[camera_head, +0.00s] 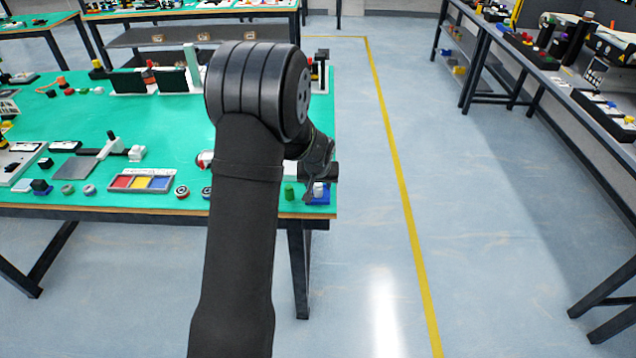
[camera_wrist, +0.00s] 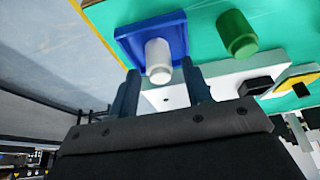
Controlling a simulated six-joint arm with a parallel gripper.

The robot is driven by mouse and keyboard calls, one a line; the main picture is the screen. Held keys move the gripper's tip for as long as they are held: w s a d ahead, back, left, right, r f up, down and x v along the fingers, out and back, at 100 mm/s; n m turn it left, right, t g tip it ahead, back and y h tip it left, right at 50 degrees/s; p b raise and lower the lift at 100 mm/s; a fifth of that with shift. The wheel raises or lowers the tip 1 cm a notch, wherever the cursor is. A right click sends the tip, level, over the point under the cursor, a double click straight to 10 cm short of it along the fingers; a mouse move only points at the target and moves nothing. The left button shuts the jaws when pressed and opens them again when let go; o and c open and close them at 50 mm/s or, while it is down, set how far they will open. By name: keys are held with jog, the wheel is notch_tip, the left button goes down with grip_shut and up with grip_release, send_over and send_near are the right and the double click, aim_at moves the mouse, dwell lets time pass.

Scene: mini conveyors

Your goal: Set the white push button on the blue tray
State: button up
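The white push button (camera_wrist: 158,62) stands on the blue tray (camera_wrist: 128,37) in the wrist view, with its base over the tray's floor. In the head view the button (camera_head: 318,188) and the blue tray (camera_head: 325,199) show small at the near right corner of the green table. My gripper (camera_wrist: 160,70) is open. Its two dark fingers show on either side of the button, with a visible gap on each side. In the head view my gripper (camera_head: 320,180) is partly hidden by my wrist, just above the tray.
A green cylindrical button (camera_wrist: 237,35) stands beside the tray. A white box with a black part (camera_wrist: 255,86) and a yellow piece (camera_wrist: 296,80) lie nearby. A tray of red, yellow and blue compartments (camera_head: 141,171) is farther left. The table's edge lies close to the blue tray.

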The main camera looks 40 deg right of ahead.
aim_at(318, 185)
jog(key=shift+s+r, duration=0.1)
jog(key=shift+r, duration=0.35)
jog(key=v, duration=1.1)
jog(key=shift+a+r, duration=0.15)
jog(key=shift+r, duration=0.05)
jog(key=x, duration=1.2)
jog(key=shift+s, duration=0.1)
jog(key=shift+r, duration=1.55)
